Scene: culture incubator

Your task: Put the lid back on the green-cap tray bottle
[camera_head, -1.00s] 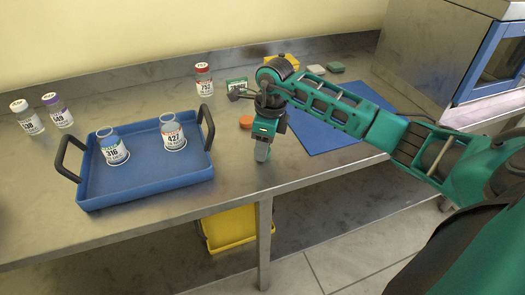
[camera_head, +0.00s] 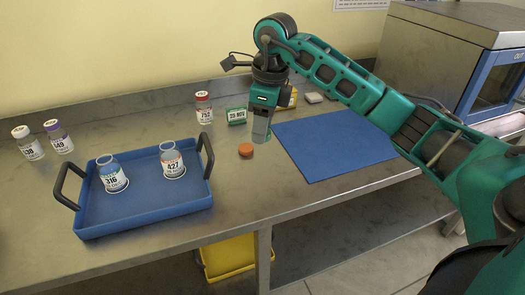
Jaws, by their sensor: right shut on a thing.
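A blue tray (camera_head: 145,213) with dark handles holds two uncapped bottles, bottle 316 (camera_head: 112,176) at left and bottle 427 (camera_head: 172,160) at right. Both stand upright with bare rims. My right gripper (camera_head: 262,137) points down over the bench, right of the tray, near the blue mat's left edge. It is shut on a small green lid (camera_head: 268,138), mostly hidden by the fingers. An orange lid (camera_head: 245,150) lies on the bench just left of and below the gripper. My left gripper is not in view.
Behind stand a red-capped bottle (camera_head: 204,108) and a green date sign (camera_head: 236,116). White-capped (camera_head: 27,143) and purple-capped (camera_head: 58,137) bottles stand at far left. A blue mat (camera_head: 335,147) lies right; an incubator (camera_head: 445,60) stands beyond it. The bench front between tray and mat is clear.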

